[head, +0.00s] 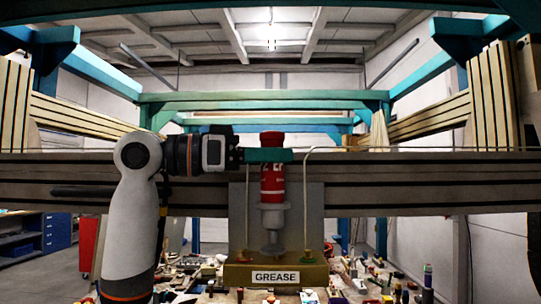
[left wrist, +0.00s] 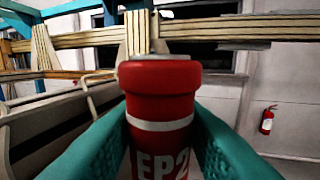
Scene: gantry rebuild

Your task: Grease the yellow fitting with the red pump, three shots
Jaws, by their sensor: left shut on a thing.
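The red pump (head: 272,183) stands upright over the box labelled GREASE (head: 235,272), in the middle of the head view. It has a red cap, a red body with white lettering and a pale lower part. My left gripper (head: 270,155) comes in from the left and is shut around the pump just below its cap. In the left wrist view the teal fingers press on both sides of the red body (left wrist: 160,107). Pale hoses (head: 306,200) rise on both sides of the pump. I cannot make out a yellow fitting for certain. My right gripper is not in view.
A long wooden beam (head: 400,182) crosses behind the pump. The bench below is cluttered with small parts and tools, including bottles (head: 427,277) at the right. Teal gantry frames stand behind. A fire extinguisher (left wrist: 267,120) hangs on the far wall.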

